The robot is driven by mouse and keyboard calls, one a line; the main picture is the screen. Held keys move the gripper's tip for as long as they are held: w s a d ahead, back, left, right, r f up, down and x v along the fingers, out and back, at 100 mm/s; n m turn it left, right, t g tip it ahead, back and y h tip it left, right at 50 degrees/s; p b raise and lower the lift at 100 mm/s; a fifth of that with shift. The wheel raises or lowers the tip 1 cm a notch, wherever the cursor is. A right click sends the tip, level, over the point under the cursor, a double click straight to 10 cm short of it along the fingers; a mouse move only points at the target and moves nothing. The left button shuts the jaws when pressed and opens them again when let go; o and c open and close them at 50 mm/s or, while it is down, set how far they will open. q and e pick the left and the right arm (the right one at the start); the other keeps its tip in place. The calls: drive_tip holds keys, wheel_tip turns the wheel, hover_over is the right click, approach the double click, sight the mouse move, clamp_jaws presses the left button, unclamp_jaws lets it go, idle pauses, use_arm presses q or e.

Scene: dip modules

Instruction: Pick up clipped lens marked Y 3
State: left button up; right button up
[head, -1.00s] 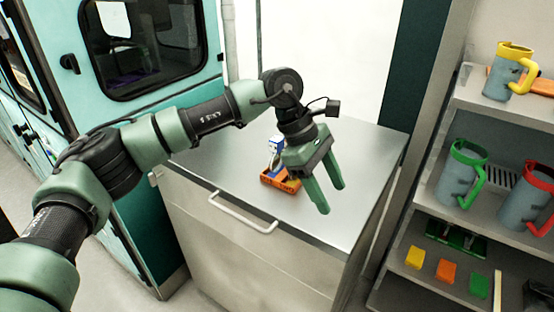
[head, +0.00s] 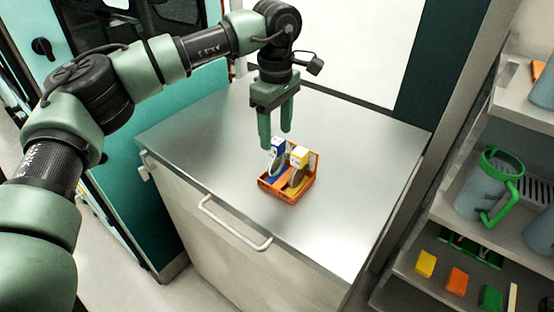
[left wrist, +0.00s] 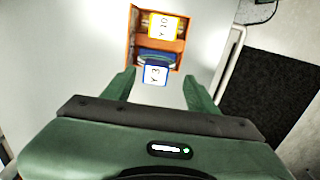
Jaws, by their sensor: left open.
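The clipped lens marked Y 3 (head: 278,147) has a blue-edged white label and stands in an orange tray (head: 284,195) on the metal cabinet top. Its label (left wrist: 155,75) reads Y 3 in the left wrist view. A second clipped lens (head: 299,157) with a yellow label stands beside it; its label (left wrist: 163,26) appears to read Y 10. My left gripper (head: 275,139) is open, pointing down, at the blue-labelled lens's end of the tray. In the left wrist view the label lies between the open fingertips (left wrist: 160,78), with nothing gripped. My right gripper is out of view.
The cabinet top (head: 210,140) is otherwise clear around the tray. A handle (head: 235,225) runs along the cabinet front. A shelf at right holds grey mugs, one with a green handle (head: 490,185), and several small coloured blocks.

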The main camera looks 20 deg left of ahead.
sight(277, 140)
use_arm(q)
drive_tip(key=f, duration=0.1)
drive_tip(key=f+p, duration=0.1)
drive_tip(key=shift+w+f, duration=0.25)
drive_tip(key=shift+f, duration=0.15)
drive_tip(key=shift+w+f, duration=0.1)
drive_tip(key=shift+f, duration=0.75)
drive_tip(key=c, duration=1.2)
clamp_jaws()
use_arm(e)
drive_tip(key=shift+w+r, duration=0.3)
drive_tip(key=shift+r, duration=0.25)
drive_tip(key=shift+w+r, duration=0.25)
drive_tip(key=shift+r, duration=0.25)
use_arm(q)
drive_tip(key=shift+r, duration=0.1)
